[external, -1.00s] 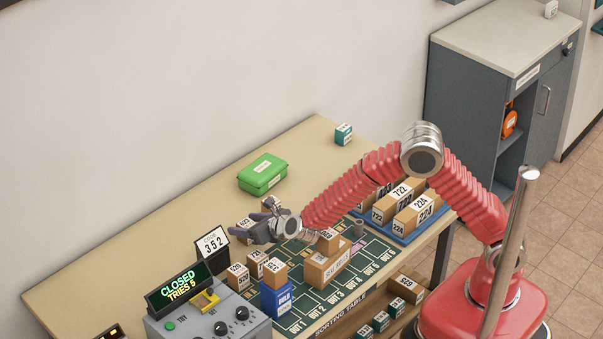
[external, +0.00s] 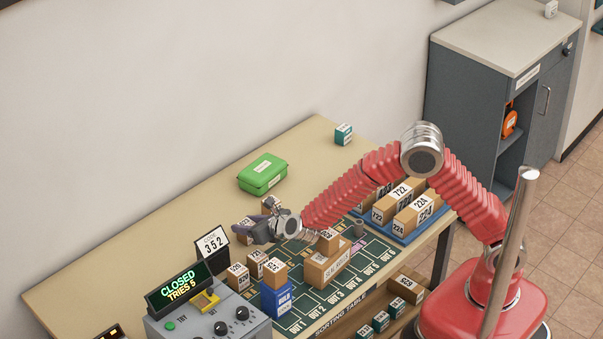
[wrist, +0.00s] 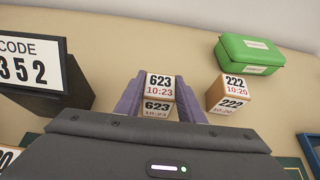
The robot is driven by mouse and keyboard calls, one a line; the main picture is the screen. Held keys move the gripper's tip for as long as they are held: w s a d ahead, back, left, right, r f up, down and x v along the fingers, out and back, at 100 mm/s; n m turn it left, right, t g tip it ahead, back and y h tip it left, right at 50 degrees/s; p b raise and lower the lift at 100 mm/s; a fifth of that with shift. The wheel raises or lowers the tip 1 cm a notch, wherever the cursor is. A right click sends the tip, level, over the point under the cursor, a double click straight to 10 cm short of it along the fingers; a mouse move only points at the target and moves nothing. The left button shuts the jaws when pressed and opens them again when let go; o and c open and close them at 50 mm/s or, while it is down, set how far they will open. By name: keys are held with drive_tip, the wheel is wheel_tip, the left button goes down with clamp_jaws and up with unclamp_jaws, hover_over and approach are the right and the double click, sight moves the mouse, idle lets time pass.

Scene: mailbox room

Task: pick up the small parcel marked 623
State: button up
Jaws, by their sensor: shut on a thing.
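The small parcel marked 623 (wrist: 159,88) is a brown box with white labels, upright between my fingers in the wrist view. My gripper (wrist: 158,97) is shut on it, one purple-grey finger against each side. In the external view my gripper (external: 257,232) is over the back part of the table, and the parcel (external: 245,226) is partly hidden behind it. I cannot tell whether the parcel touches the table.
A parcel marked 222 (wrist: 230,93) stands close to the right of my gripper. The green box (wrist: 248,56) is behind it. The code sign 352 (wrist: 40,68) stands to the left. Other parcels (external: 238,276) stand nearer the front.

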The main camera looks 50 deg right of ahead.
sight(246, 223)
drive_tip(key=shift+r, duration=0.1)
wheel_tip(246, 223, up, 10)
drive_tip(key=shift+f, duration=0.1)
idle(0.3)
idle(0.4)
